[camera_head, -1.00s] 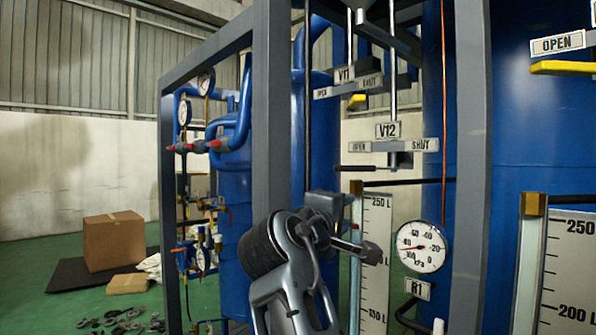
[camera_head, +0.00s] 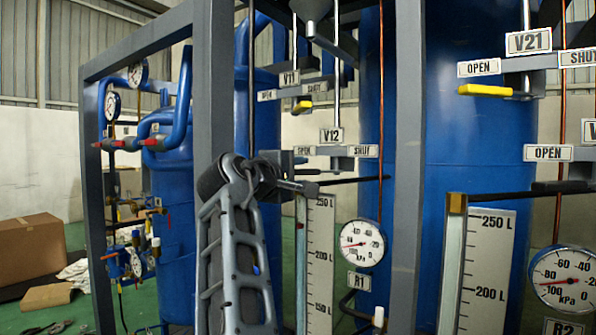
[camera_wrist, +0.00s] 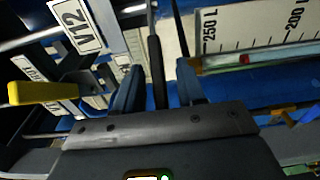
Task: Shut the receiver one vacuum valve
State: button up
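The V12 valve has a name plate (camera_head: 331,135), OPEN and SHUT signs, and a black lever (camera_head: 307,171) pointing left under the OPEN side. The V11 plate (camera_head: 290,78) is above it, with a yellow lever (camera_head: 301,106). Which of them is the vacuum valve is not written. My gripper (camera_head: 312,188) is in front of the V12 lever; its fingers are partly hidden in the head view. In the wrist view my gripper (camera_wrist: 160,85) has its two blue fingers apart, with the black V12 lever (camera_wrist: 157,72) between them and gaps on both sides.
A level gauge (camera_head: 319,262) and the R1 pressure dial (camera_head: 361,243) sit below V12. A grey frame post (camera_head: 405,170) stands to the right, and another (camera_head: 213,110) to the left. The V21 valve's yellow lever (camera_head: 485,90) is farther right. A cardboard box (camera_head: 32,248) lies on the floor.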

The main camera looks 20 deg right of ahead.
jog(key=shift+w+d, duration=0.1)
jog(key=shift+d, duration=0.1)
jog(key=shift+c, duration=0.3)
grip_shut()
